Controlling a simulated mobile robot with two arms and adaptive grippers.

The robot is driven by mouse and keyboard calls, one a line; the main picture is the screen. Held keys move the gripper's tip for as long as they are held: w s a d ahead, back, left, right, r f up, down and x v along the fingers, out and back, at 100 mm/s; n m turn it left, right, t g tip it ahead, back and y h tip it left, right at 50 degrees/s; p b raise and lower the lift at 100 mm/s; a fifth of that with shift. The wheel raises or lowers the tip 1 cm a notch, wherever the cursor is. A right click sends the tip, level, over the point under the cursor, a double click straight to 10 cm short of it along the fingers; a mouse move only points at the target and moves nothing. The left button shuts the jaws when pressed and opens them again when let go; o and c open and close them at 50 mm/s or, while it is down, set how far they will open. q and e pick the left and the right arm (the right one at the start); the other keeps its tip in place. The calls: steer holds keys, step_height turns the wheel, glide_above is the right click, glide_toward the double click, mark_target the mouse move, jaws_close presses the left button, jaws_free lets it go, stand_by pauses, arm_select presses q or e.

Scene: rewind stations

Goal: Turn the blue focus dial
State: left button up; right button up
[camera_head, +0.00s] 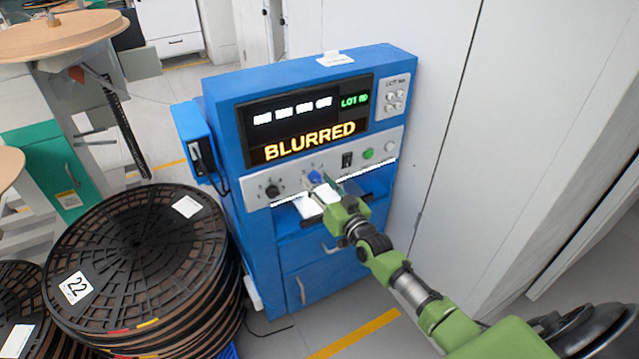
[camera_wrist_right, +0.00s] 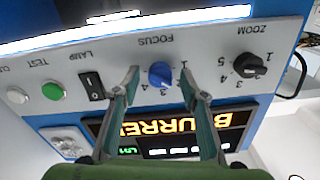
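The blue focus dial (camera_head: 315,176) is on the grey control strip of a blue machine (camera_head: 230,90), under a display reading "BLURRED" (camera_head: 310,142). In the right wrist view, which is upside down, the dial (camera_wrist_right: 160,74) lies between the two fingertips of my right gripper (camera_wrist_right: 162,84), with a gap on each side. My right gripper (camera_head: 326,187) is open at the control strip in the head view and partly covers the dial's surroundings. Whether the fingertips reach the dial's depth is hard to tell. My left gripper is not in view.
A black zoom knob (camera_wrist_right: 250,66), a black lamp switch (camera_wrist_right: 91,85) and a green test button (camera_wrist_right: 53,91) share the strip. Stacked black reels (camera_head: 140,250) stand left of the machine. A white wall panel (camera_head: 450,80) is on the right.

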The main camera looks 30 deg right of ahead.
steer(key=shift+s, duration=0.1)
steer(key=shift+s, duration=0.4)
steer(key=s, duration=1.1)
steer(key=shift+d, duration=0.2)
